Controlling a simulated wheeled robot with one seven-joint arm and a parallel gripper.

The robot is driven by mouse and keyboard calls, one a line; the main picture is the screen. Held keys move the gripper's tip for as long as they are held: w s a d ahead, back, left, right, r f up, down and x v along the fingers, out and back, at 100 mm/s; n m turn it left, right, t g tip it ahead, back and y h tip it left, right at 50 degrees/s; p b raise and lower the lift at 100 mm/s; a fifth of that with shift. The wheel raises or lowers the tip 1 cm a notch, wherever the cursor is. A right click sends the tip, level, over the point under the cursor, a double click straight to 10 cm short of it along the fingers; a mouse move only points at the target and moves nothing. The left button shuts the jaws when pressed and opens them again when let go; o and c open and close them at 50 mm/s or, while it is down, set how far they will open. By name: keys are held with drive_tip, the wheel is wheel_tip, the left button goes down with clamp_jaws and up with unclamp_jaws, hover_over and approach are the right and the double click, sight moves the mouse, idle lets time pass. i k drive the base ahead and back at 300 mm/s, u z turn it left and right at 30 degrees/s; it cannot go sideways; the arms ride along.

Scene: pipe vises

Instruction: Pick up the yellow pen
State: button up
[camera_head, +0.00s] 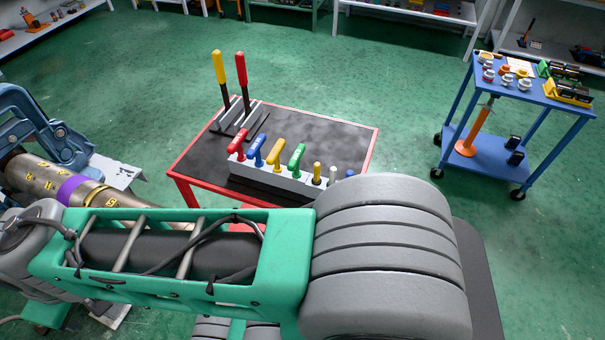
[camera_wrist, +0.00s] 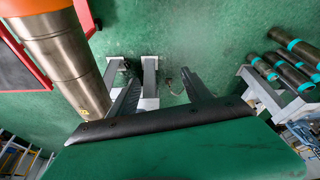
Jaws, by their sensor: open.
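A grey tool block (camera_head: 270,179) stands on the black-topped red table in the head view. The lower part of the yellow piece is hidden in the block. My gripper (camera_wrist: 160,80) shows in the wrist view with its two fingers apart and nothing between them, over the green floor. The pen is not seen in the wrist view. In the head view my arm hides my gripper.
Red, blue, yellow and green T-handles (camera_head: 277,153) stand in the same block. Two long-handled tools (camera_head: 242,80) rise at the table's back left. A blue cart (camera_head: 545,95) stands right. A metal pipe (camera_wrist: 65,55) is left of my fingers, banded pipes (camera_wrist: 285,70) right.

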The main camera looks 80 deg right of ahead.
sight(316, 180)
drive_tip(key=z, duration=2.3)
drive_tip(key=k, duration=0.35)
drive_tip(key=z, duration=0.6)
drive_tip(key=i, duration=0.5)
drive_tip(key=k, duration=0.5)
drive_tip(key=u, duration=3.75)
drive_tip(key=k, duration=0.6)
drive_tip(key=z, duration=1)
